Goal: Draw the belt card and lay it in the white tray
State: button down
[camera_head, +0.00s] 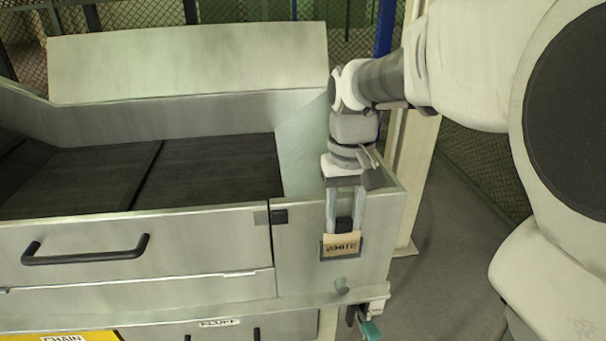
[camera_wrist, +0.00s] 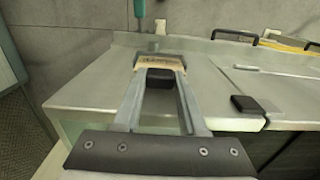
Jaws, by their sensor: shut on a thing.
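A small tan card (camera_head: 342,245) with dark lettering that seems to read WHITE is at the front face of the grey metal unit, right of its drawer. A dark edge shows around it; I cannot tell whether it sits in a holder on the panel. My gripper (camera_head: 344,232) points down from above, its fingers shut on the card's top. In the wrist view the card (camera_wrist: 160,62) lies across the fingertips (camera_wrist: 159,70), with a black block between the fingers. I cannot make out a white tray in either view.
The metal unit has a drawer with a black handle (camera_head: 85,252) and an open dark-floored bed (camera_head: 160,175) behind. A FLUFF label (camera_head: 220,322) and a yellow CHAIN plate (camera_head: 62,337) show below. A teal-ended part (camera_head: 371,330) sticks out at the lower right. Floor to the right is clear.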

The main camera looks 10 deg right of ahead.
jog(key=shift+r+p, duration=2.35)
jog(key=shift+r, duration=0.7)
notch_tip(320, 180, up, 4)
jog(key=p, duration=0.3)
